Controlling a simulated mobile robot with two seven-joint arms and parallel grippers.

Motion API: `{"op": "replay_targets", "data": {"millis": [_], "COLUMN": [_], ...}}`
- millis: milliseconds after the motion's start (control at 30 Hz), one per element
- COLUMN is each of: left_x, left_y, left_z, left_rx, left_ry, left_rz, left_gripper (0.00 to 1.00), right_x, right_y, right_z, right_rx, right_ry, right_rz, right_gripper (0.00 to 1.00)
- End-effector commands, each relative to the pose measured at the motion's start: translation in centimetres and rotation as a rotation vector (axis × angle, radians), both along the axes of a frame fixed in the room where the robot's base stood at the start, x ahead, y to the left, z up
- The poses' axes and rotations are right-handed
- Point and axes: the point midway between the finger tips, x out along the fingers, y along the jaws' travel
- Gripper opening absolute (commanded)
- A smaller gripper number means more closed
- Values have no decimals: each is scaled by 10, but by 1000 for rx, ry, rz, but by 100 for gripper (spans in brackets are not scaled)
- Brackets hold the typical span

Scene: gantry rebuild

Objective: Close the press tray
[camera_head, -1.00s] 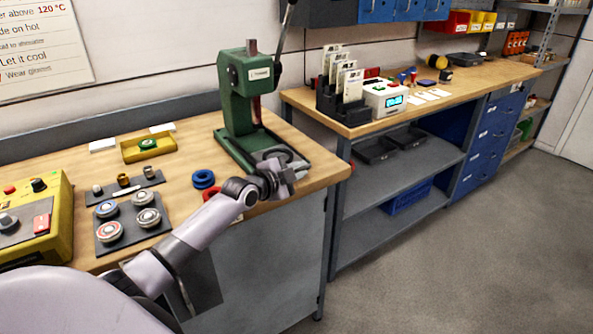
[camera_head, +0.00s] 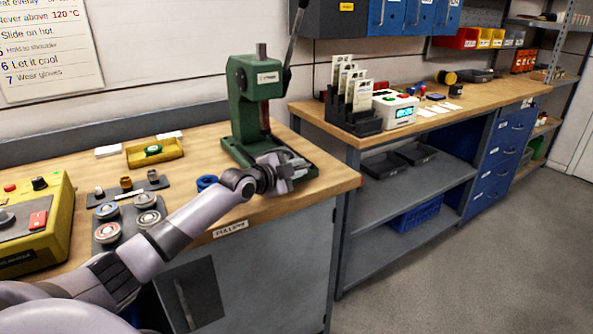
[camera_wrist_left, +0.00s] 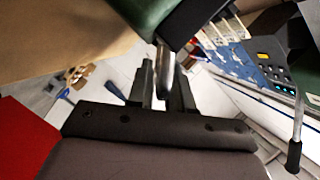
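The green press (camera_head: 256,100) stands at the right end of the wooden bench. Its grey press tray (camera_head: 284,156) is low at the front of the base, partly hidden by my left gripper (camera_head: 282,180). In the left wrist view, a bright metal handle (camera_wrist_left: 164,78) comes down from a dark edge below a green part. The fingers of my left gripper (camera_wrist_left: 163,92) lie close on both sides of this handle and appear shut on it. My right gripper is not in view.
A blue ring (camera_head: 206,183), a dark pad with several round parts (camera_head: 125,222) and a yellow tray (camera_head: 154,153) lie left of the press. A yellow control box (camera_head: 35,225) stands further left. The press lever (camera_head: 294,40) rises above. A second bench (camera_head: 440,115) is at right.

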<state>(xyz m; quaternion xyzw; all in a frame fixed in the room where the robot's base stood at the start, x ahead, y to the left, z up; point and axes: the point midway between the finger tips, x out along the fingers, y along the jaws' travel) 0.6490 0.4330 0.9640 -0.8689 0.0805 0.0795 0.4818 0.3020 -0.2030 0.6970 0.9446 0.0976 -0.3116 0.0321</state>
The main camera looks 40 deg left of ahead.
Motion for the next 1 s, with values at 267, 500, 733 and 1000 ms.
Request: {"op": "replay_targets", "data": {"millis": [267,500,733,1000], "left_x": [0,0,0,0], "left_y": [0,0,2,1], "left_z": [0,16,75,139], "left_rx": [0,1,4,1], "left_ry": [0,-3,-21,-13], "left_rz": [0,-1,1,1], "left_gripper": [36,36,36,36], "right_x": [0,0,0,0], "right_y": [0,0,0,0], "right_z": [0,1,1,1], "right_rx": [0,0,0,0], "right_ry": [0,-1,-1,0], "right_rz": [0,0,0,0], "right_gripper": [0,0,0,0]}}
